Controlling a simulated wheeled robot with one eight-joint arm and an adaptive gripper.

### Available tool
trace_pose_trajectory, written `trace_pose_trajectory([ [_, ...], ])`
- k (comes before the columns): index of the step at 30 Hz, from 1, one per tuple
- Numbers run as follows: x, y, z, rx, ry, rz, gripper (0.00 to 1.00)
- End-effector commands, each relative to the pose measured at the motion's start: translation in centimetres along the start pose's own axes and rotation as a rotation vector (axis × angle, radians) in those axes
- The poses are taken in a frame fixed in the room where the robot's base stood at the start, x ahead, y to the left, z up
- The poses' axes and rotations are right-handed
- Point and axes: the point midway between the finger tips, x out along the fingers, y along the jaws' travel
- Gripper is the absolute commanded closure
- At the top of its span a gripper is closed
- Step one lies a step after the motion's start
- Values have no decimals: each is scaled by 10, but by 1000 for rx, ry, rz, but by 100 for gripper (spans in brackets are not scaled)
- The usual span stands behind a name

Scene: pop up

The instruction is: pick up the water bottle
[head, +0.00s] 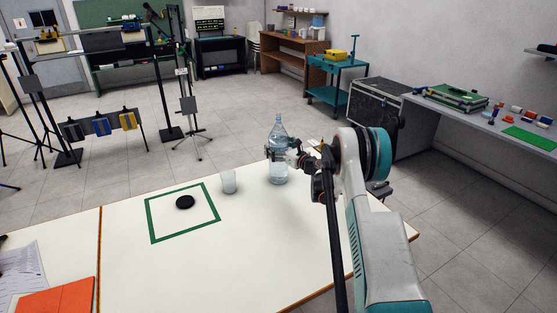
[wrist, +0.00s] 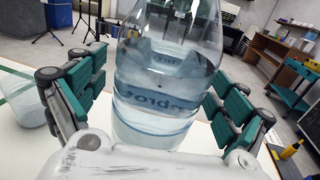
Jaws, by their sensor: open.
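The water bottle (head: 279,150) is clear with a blue printed label. It stands upright on the white table (head: 250,250), near the far edge in the head view. In the wrist view the bottle (wrist: 165,85) fills the middle, between the two teal-padded fingers of my gripper (wrist: 160,100). The fingers are open, one on each side, with a gap visible beside the bottle. In the head view my gripper (head: 290,150) is at the bottle's upper body, and my arm comes in from the right.
A clear cup (head: 228,182) stands left of the bottle; it also shows in the wrist view (wrist: 28,103). A black disc (head: 185,202) lies inside a green square outline (head: 182,238). An orange sheet (head: 57,299) and papers (head: 20,272) lie at the left. The table's front middle is clear.

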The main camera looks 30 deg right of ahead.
Motion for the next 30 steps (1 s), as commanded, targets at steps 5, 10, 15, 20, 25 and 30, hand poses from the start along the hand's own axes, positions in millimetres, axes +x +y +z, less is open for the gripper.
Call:
trace_pose_trajectory([
  [5, 1, 0, 1, 0, 0, 0, 8],
  [10, 1, 0, 1, 0, 0, 0, 35],
  [15, 0, 0, 1, 0, 0, 0, 73],
  [20, 1, 0, 2, 1, -1, 0, 100],
  [25, 1, 0, 2, 1, -1, 0, 100],
  [30, 1, 0, 11, 1, -1, 0, 100],
])
